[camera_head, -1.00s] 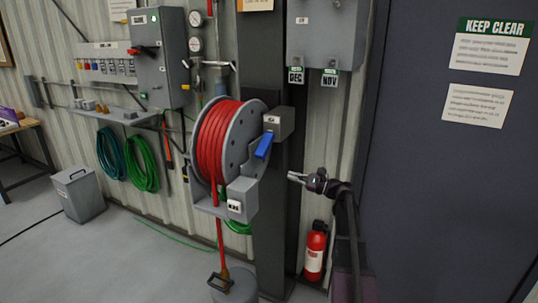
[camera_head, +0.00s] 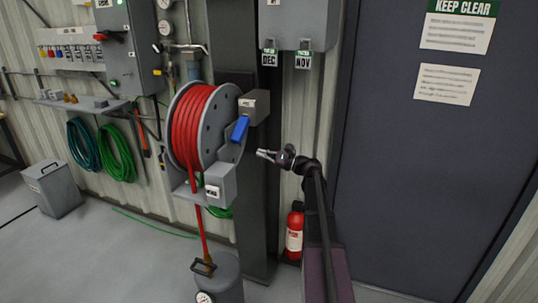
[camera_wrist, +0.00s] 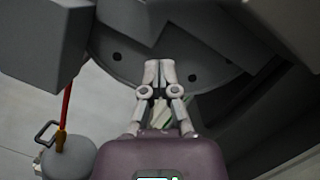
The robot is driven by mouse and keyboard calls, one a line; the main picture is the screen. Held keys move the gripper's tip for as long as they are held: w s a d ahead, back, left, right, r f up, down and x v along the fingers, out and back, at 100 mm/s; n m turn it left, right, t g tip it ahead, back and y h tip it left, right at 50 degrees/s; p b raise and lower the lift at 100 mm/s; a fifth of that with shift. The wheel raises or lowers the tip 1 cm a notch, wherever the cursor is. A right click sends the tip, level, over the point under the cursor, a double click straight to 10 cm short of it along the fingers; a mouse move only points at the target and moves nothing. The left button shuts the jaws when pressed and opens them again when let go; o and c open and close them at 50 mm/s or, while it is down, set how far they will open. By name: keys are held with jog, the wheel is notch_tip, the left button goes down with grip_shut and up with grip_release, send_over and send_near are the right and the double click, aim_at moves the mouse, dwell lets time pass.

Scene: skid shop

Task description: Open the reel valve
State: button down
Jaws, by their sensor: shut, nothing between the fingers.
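The hose reel (camera_head: 195,125) carries wound red hose and is mounted on a dark post. The reel valve (camera_head: 252,106) is a grey box at its upper right, with a blue lever handle (camera_head: 240,129) slanting down to the left. My gripper (camera_head: 262,154) is shut and empty, to the right of and a little below the blue handle, apart from it. In the wrist view my gripper (camera_wrist: 158,68) points at the grey reel flange (camera_wrist: 120,58). I cannot make out the blue handle in the wrist view.
A grey labelled box (camera_head: 219,185) sits below the reel. A grey canister with a gauge (camera_head: 222,280) stands on the floor under it. A red fire extinguisher (camera_head: 295,232) is beside the post. Grey cabinets (camera_head: 303,22) hang above. Open floor lies to the left.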

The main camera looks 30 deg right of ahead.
aim_at(241, 128)
jog(key=shift+w+a+r+p, duration=0.45)
jog(key=shift+a+r+p, duration=0.3)
jog(key=shift+a, duration=0.25)
jog(key=shift+w+a+r+p, duration=0.5)
jog(key=shift+a+r+p, duration=0.25)
jog(key=shift+a, duration=0.2)
jog(key=shift+w+a+r+p, duration=0.45)
jog(key=shift+a+r+p, duration=0.3)
jog(key=shift+a, duration=0.25)
jog(key=shift+r, duration=0.1)
jog(key=shift+a, duration=0.15)
